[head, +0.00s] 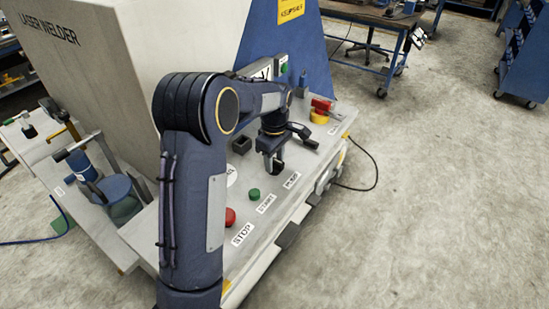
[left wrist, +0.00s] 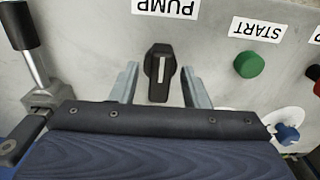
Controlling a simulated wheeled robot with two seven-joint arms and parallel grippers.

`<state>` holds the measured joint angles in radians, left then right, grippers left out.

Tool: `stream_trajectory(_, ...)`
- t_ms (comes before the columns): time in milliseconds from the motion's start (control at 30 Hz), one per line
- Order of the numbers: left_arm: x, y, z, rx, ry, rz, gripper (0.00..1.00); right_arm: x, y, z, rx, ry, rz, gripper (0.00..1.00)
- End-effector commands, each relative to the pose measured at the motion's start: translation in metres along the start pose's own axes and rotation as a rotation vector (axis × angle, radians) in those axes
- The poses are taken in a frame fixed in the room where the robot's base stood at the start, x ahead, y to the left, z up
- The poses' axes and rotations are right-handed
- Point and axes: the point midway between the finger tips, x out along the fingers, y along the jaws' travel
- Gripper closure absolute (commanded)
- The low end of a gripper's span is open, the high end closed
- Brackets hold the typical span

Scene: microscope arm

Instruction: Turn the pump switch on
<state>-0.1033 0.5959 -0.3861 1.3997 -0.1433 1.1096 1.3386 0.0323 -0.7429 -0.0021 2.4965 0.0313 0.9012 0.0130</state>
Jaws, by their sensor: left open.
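The pump switch (left wrist: 159,72) is a black rotary knob with a white pointer line, below the upside-down PUMP label (left wrist: 168,7) in the left wrist view. Its line runs straight up and down in that picture. My left gripper (left wrist: 158,84) is open, with one grey finger on each side of the knob and a visible gap on both sides. In the head view my left gripper (head: 273,160) is over the panel beside the PUMP label (head: 292,180), and the arm and gripper hide much of the switch. My right gripper is not in view.
The green START button (left wrist: 249,65) is right of the switch in the left wrist view. The red STOP button (head: 230,217) is nearer on the panel. A black-handled lever (left wrist: 24,40) stands left of the gripper. A red and yellow switch (head: 320,112) is farther back.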

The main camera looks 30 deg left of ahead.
Motion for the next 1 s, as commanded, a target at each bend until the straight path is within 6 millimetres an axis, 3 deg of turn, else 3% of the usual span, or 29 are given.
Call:
stream_trajectory(167,0.0,0.0,-0.0001,0.0,0.0,0.0,0.58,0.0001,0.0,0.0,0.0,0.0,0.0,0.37)
stream_trajectory(500,-0.0004,0.0,-0.0002,0.0,0.0,0.001,1.0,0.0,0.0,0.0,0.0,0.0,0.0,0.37)
stream_trajectory(1000,-0.0009,0.0,-0.0011,0.139,0.001,0.0,1.0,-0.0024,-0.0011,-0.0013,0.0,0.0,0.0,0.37)
